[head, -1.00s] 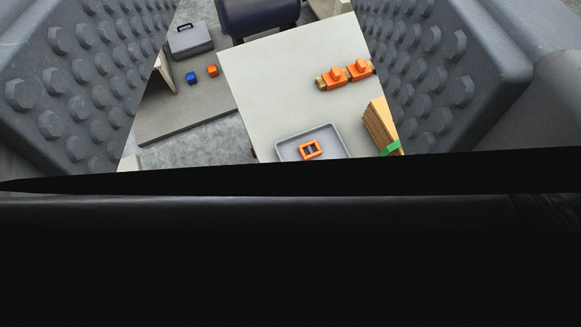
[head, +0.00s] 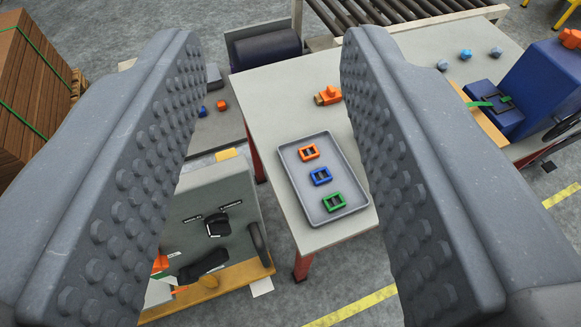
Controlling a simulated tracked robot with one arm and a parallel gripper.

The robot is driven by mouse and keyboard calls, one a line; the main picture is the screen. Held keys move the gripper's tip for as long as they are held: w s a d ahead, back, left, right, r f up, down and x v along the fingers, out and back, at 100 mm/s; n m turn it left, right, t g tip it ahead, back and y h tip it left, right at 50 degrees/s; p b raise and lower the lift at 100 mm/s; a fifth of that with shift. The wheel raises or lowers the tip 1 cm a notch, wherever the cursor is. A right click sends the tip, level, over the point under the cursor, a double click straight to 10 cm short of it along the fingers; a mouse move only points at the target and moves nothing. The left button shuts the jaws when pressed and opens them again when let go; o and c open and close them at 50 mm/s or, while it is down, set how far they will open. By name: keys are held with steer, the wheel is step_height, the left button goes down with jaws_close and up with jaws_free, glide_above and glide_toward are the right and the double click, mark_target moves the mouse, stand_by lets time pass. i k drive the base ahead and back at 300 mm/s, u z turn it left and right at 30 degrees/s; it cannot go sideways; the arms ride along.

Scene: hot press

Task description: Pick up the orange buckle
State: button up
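The orange buckle (head: 309,152) lies at the far end of a grey tray (head: 285,162) on a light table. It is a small rectangular frame with a dark opening. A blue buckle (head: 320,176) and a green buckle (head: 334,202) lie below it in the same tray. My gripper (head: 272,150) is open, its two grey studded fingers wide apart in the foreground. Nothing is between them at close range. The tray lies well beyond the fingers, seen in the gap between them.
An orange part (head: 328,96) stands on the table behind the tray, partly near the right finger. A roller conveyor (head: 370,18) is at the back. A blue machine (head: 540,85) is at right, stacked boards (head: 35,90) at left. A machine with black parts (head: 222,225) stands at lower left.

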mark_target(310, 156)
steer(key=z, duration=0.2)
steer(key=i, duration=0.9)
steer(key=u, duration=0.1)
